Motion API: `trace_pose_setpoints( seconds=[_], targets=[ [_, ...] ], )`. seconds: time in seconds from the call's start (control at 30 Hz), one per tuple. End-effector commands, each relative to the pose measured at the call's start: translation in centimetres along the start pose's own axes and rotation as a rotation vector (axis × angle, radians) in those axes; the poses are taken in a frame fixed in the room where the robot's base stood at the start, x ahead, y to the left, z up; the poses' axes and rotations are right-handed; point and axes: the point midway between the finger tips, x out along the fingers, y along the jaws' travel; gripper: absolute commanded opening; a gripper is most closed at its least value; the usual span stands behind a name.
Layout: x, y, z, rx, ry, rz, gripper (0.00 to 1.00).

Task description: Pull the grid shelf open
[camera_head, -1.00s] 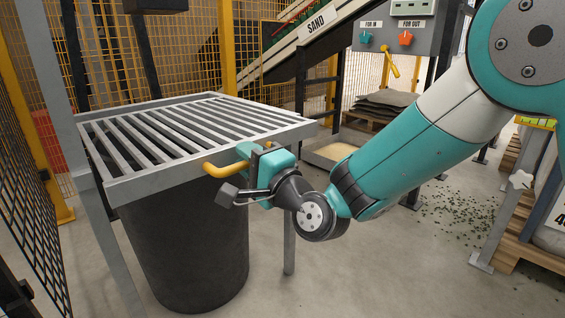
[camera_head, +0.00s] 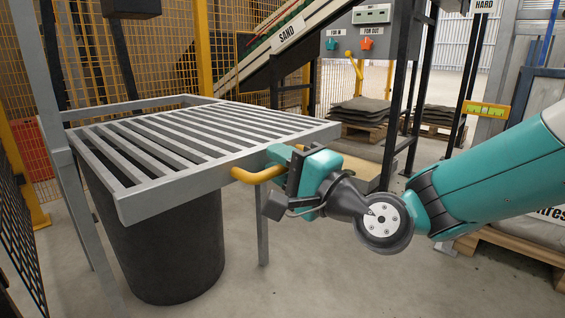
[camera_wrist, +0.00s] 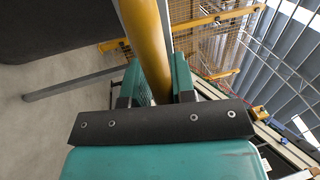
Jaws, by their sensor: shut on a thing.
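The grid shelf (camera_head: 185,143) is a grey metal frame with parallel slats, level above a black bin (camera_head: 165,245). Its yellow handle (camera_head: 258,174) sticks out from the front edge. My gripper (camera_head: 280,166) is at the handle's right part, with its teal fingers closed around it. In the wrist view the yellow bar (camera_wrist: 148,42) runs between the two fingers (camera_wrist: 156,85). A gap shows between the shelf's back edge and the rear bar of the grey stand (camera_head: 140,104).
A conveyor marked SAND (camera_head: 285,35) and a control panel (camera_head: 357,36) stand behind. Dark stacked sacks (camera_head: 360,110) lie on a pallet at the back. Clear concrete floor (camera_head: 330,270) lies in front of the shelf.

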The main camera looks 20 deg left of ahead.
Motion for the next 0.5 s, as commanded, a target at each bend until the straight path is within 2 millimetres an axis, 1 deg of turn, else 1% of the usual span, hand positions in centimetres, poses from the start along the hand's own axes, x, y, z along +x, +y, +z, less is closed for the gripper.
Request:
trace_pose_setpoints(
  seconds=[0.03, 0.27, 0.3, 0.37, 0.5],
  targets=[
    [0.23, -0.88, 0.56, 0.003, -0.014, -0.018, 0.0],
    [0.23, -0.94, 0.52, 0.004, -0.013, -0.02, 0.0],
    [0.24, -0.95, 0.52, 0.004, -0.013, -0.02, 0.29],
    [0.23, -0.92, 0.51, 0.005, -0.013, -0.019, 0.41],
    [0.18, -0.73, 0.41, 0.006, -0.01, -0.015, 0.41]
  ],
)
